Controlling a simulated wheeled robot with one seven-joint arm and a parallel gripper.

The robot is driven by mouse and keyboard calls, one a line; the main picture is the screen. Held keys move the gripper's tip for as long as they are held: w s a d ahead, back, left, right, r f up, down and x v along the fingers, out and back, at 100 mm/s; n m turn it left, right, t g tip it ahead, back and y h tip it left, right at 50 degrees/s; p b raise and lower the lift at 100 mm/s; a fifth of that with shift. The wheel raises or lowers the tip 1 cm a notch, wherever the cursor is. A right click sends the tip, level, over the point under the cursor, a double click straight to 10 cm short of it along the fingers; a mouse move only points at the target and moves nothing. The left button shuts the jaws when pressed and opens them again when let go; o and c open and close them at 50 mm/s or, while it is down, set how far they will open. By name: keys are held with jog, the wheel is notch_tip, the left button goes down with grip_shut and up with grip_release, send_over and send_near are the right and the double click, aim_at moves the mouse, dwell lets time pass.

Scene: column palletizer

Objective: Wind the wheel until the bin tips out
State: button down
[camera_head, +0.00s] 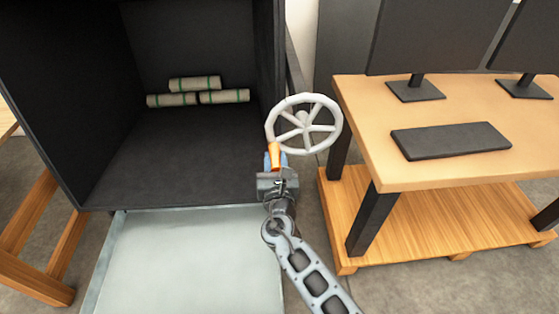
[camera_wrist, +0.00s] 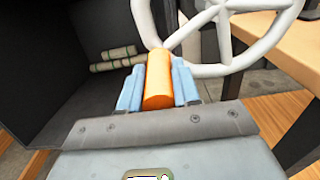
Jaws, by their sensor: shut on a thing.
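The white spoked wheel (camera_head: 304,123) stands at the right side of the dark bin (camera_head: 190,135). An orange handle (camera_head: 275,153) sits at the wheel's lower left rim. My gripper (camera_head: 275,162) is shut on this handle. In the wrist view, the blue fingers (camera_wrist: 158,85) lie on both sides of the orange handle (camera_wrist: 157,78), with the white wheel (camera_wrist: 215,35) beyond it. The bin is open toward me, and several wrapped rolls (camera_head: 195,85) lie stacked at its back. They also show in the wrist view (camera_wrist: 118,57).
A pale tray (camera_head: 190,265) lies in front of and below the bin's opening. A wooden desk (camera_head: 440,172) with monitors and a dark keyboard (camera_head: 450,140) stands close on the right, above a wooden pallet (camera_head: 455,215). A wooden frame (camera_head: 35,225) stands at the left.

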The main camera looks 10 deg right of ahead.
jog(key=a+r+p, duration=0.1)
jog(key=a+r, duration=0.2)
jog(key=r, duration=0.3)
jog(key=shift+y, duration=0.3)
jog(key=c, duration=0.8)
grip_release()
jog(key=shift+a+f, duration=0.1)
jog(key=shift+f, duration=0.05)
jog(key=shift+o, duration=0.6)
jog(key=shift+d+f, duration=0.2)
jog(key=shift+d, duration=0.25)
jog(key=s, duration=1.2)
jog(key=shift+a, duration=0.45)
